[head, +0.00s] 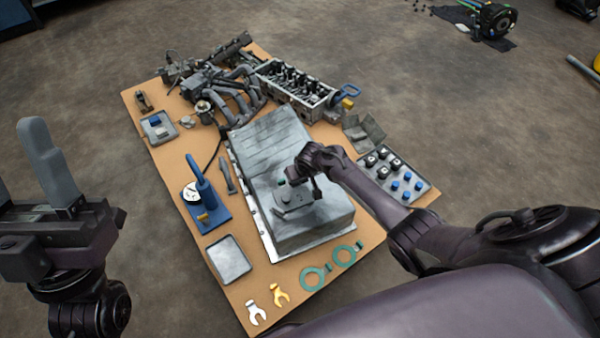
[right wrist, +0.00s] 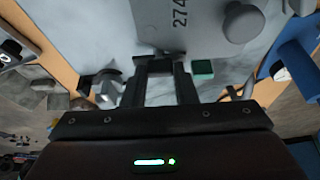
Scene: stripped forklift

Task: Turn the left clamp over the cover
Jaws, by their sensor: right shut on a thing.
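The cover (head: 296,208) is a small grey plate with a round knob, lying on top of the large grey metal housing (head: 315,225). In the right wrist view the cover (right wrist: 205,22) shows printed digits and the knob (right wrist: 243,22). My right gripper (right wrist: 160,74) is at the cover's edge, shut on a small dark piece (right wrist: 160,66) that looks like a clamp; whether it overlaps the cover is unclear. A green block (right wrist: 203,68) is beside the fingers. My left gripper (head: 52,165) is open and empty, left of the board.
An engine head (head: 295,88) stands at the back.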

